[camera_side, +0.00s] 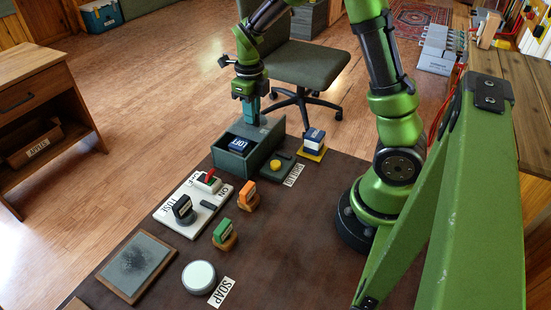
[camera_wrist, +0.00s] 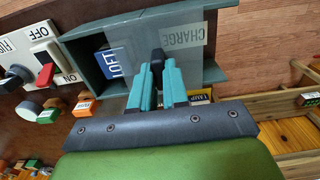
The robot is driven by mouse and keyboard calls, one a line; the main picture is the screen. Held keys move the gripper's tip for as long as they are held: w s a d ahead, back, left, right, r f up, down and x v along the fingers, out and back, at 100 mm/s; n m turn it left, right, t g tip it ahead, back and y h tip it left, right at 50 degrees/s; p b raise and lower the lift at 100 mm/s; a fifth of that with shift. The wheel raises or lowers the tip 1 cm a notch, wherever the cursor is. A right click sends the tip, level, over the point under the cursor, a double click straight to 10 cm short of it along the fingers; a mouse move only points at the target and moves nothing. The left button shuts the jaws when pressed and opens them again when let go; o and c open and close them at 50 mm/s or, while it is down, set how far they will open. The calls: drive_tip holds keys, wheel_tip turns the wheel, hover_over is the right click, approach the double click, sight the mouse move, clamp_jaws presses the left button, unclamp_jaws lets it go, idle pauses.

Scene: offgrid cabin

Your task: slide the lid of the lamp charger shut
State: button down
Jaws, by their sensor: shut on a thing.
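The lamp charger is a grey-green open-topped box (camera_side: 229,163), near the far edge of the dark table in the side view.
A white switch panel (camera_side: 165,215) with a red lever stands in front of the box. A blue-and-white block (camera_side: 313,138) on a yellow base stands to the right. Orange (camera_side: 248,194) and green (camera_side: 224,233) stamp-like pieces and a round tin (camera_side: 198,277) sit nearer the camera.

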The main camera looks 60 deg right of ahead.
drive_tip(key=shift+a, duration=0.3)
drive_tip(key=shift+a, duration=1.05)
drive_tip(key=shift+a, duration=0.95)
drive_tip(key=shift+a, duration=1)
drive_tip(key=c, duration=1)
unclamp_jaws()
drive_tip(key=shift+c, duration=0.2)
